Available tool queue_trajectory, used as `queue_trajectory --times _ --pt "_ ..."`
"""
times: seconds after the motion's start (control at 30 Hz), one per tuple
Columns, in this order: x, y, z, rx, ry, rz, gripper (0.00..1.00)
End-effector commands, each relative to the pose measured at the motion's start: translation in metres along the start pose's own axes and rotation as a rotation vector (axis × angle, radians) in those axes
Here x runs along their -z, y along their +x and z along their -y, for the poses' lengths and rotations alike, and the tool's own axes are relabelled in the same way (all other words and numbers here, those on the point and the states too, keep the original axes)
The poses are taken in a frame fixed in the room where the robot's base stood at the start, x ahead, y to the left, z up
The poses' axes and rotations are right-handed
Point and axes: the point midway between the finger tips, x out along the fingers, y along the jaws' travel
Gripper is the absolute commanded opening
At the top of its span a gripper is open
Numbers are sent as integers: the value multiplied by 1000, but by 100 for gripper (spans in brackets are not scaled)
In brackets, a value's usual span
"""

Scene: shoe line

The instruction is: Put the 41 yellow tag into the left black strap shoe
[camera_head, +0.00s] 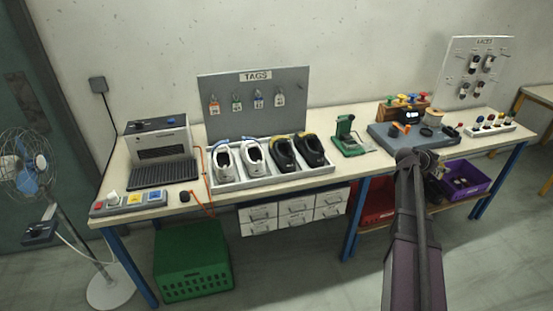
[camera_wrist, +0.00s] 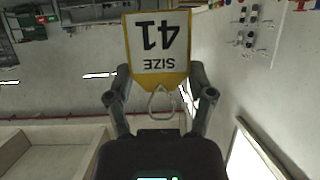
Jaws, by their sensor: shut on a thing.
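My gripper (camera_wrist: 158,85) is shut on the yellow tag (camera_wrist: 157,48) in the wrist view. The tag has a yellow border, a white face with "SIZE 41" upside down, and a wire loop towards the palm. In the head view the tag cannot be made out; my arm rises at the right. The left black strap shoe (camera_head: 282,157) stands in the tray, well left of my arm, beside the right black shoe (camera_head: 311,152). I see no tag in its opening at this size.
Two white shoes (camera_head: 253,160) share the grey tray (camera_head: 275,180). The TAGS board (camera_head: 255,90) behind holds several tags. A green device (camera_head: 347,142) stands between the tray and the blue-grey station (camera_head: 385,140). A printer-like machine (camera_head: 159,138) is at left.

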Motion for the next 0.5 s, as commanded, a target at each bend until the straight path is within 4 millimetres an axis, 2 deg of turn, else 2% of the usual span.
queue_trajectory --times 0.5 --pt "-3 -8 8 12 -5 0 44"
